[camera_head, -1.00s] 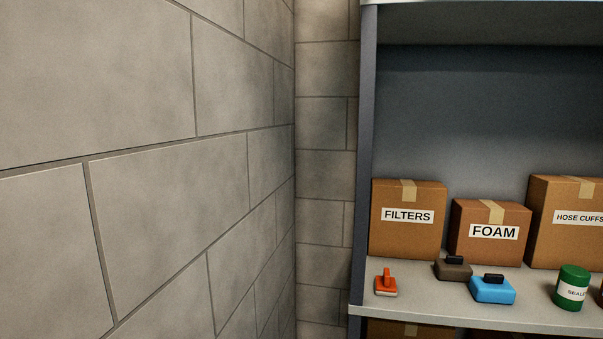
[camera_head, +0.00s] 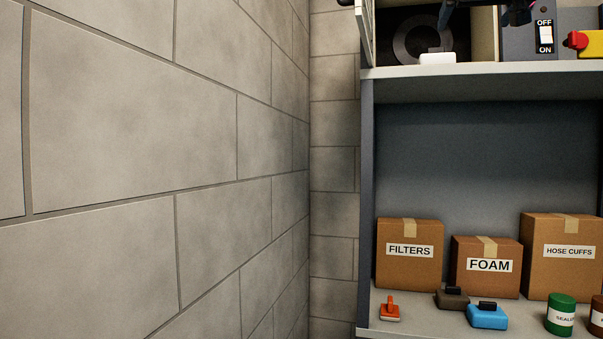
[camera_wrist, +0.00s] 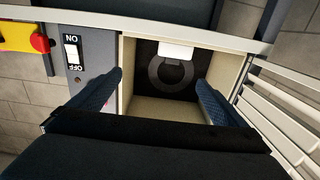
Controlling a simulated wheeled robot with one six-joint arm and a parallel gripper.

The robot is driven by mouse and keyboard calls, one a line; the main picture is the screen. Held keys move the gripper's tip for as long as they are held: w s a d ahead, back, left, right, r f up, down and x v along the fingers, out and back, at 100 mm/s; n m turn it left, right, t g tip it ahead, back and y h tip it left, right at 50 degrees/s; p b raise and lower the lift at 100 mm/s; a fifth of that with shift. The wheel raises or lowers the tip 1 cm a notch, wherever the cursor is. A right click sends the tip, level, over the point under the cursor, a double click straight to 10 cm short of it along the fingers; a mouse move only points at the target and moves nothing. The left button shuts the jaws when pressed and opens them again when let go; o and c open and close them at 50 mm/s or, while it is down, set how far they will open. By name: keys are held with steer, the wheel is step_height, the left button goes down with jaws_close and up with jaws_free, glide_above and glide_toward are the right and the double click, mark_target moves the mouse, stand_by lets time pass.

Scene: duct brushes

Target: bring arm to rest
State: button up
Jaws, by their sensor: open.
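My gripper (camera_wrist: 158,88) is open in the wrist view, its two blue fingers wide apart with nothing between them. It faces an open box-like recess with a dark back and a grey ring (camera_wrist: 170,72). A white block (camera_wrist: 176,51) sits at the edge of the recess, beyond the fingertips. In the head view only dark parts of my gripper show at the top edge, in front of the recess. There the ring (camera_head: 408,37) and the white block (camera_head: 437,58) show on the upper shelf.
A switch panel (camera_head: 522,42) and a yellow box with a red knob (camera_head: 577,40) stand right of the recess. A louvred white door (camera_wrist: 282,105) hangs open beside it. The lower shelf (camera_head: 395,329) bears cartons, an orange brush (camera_head: 390,309), a blue brush (camera_head: 487,317) and cans.

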steer(key=w+a+f+g+y, duration=0.1)
steer(key=w+a+f+g, duration=0.15)
steer(key=f, duration=1.25)
steer(key=w+a+f+n+g+y, duration=0.1)
steer(key=a+f+g+y, duration=0.15)
steer(key=f, duration=1.15)
steer(key=w+a+f+g, duration=0.1)
steer(key=a+f+g, duration=0.25)
steer(key=f, duration=1.15)
steer(key=s+a+f+g, duration=0.2)
steer(key=s+a+f, duration=0.1)
steer(key=s+f, duration=0.5)
steer(key=s+a+f+n+g+y, duration=0.1)
steer(key=s+a+f+g, duration=0.2)
steer(key=s+f, duration=0.5)
steer(key=s+a+f+n+g, duration=0.1)
steer(key=s+a+f+g, duration=0.1)
steer(key=s+f, duration=0.7)
step_height(320, 180, down, 8)
steer(key=shift+a+r, duration=0.1)
steer(key=shift+a, duration=0.8)
steer(key=shift+g+y, duration=0.25)
